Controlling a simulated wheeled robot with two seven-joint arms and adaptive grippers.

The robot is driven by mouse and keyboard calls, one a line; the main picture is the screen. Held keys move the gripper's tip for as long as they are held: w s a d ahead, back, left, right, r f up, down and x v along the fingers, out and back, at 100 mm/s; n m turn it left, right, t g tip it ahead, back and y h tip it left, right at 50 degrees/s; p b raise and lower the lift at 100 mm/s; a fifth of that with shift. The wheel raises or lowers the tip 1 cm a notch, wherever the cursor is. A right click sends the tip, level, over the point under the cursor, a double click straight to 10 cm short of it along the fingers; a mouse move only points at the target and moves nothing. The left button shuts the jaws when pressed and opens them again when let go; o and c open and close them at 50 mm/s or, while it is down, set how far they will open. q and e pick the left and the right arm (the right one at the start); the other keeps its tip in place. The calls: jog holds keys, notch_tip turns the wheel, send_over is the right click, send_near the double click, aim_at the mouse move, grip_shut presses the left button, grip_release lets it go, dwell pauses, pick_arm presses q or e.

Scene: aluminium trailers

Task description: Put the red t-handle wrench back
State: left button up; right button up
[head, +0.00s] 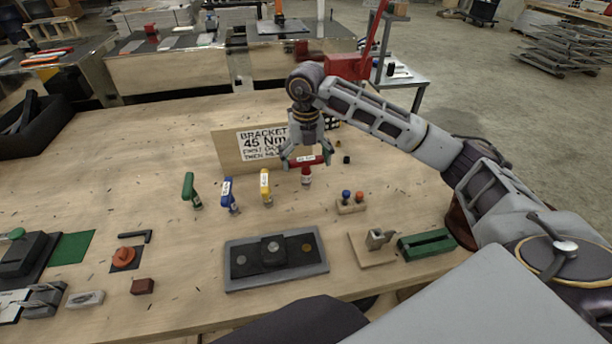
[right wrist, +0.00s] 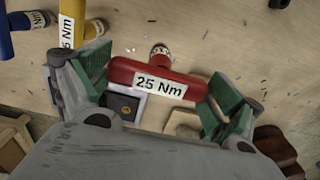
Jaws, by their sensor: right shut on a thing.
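The red t-handle wrench (head: 307,174) is upright, shaft down, at the right end of a row of t-handles. In the right wrist view its red handle (right wrist: 122,72) carries a "25 Nm" label. My right gripper (head: 306,160) is shut on the handle from above, with green pads at its two ends. I cannot tell whether the shaft's lower end is seated or raised. The green (head: 189,188), blue (head: 228,194) and yellow (head: 265,187) t-handle wrenches stand upright to its left. My left gripper is not in view.
A wooden board with a "BRACKET 45 Nm" sign (head: 262,142) stands behind the row. A dark tray (head: 276,283) lies in front. A small block with blue and orange knobs (head: 352,207) and a green block (head: 427,244) are at the right. The table's left middle is mostly clear.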

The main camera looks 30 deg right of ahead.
aim_at(306, 174)
jog(key=shift+f, duration=0.9)
jog(key=shift+f, duration=0.1)
jog(key=shift+f, duration=1.75)
jog(key=shift+f, duration=0.1)
jog(key=o, duration=1.1)
jog(key=shift+f, duration=0.1)
notch_tip(306, 174, up, 12)
jog(key=shift+r, duration=0.2)
